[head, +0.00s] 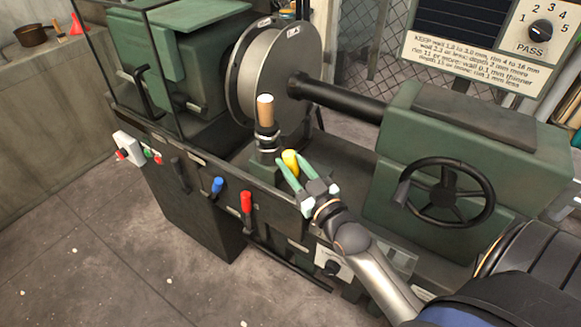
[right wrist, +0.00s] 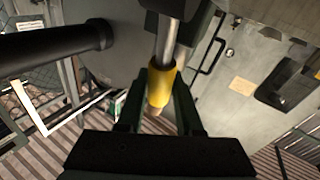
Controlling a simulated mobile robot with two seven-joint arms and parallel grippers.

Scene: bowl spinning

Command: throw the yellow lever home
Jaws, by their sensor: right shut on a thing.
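The yellow lever (head: 290,160) stands on the front of the green lathe, just right of a tool post with a wooden-handled tool (head: 265,110). My right gripper (head: 291,170) is at the lever, with its green fingers on either side of the yellow grip. In the right wrist view the yellow grip (right wrist: 161,84) sits between the fingers, on a metal rod, and the gripper is shut on it. The fingers hide part of the lever in the head view. My left gripper is not in view.
A blue lever (head: 217,186) and a red lever (head: 246,203) stick out of the lathe's front, left of my right gripper. A black handwheel (head: 447,192) is to the right. A large grey disc (head: 292,75) stands behind the tool post. Bare floor (head: 90,240) lies at left.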

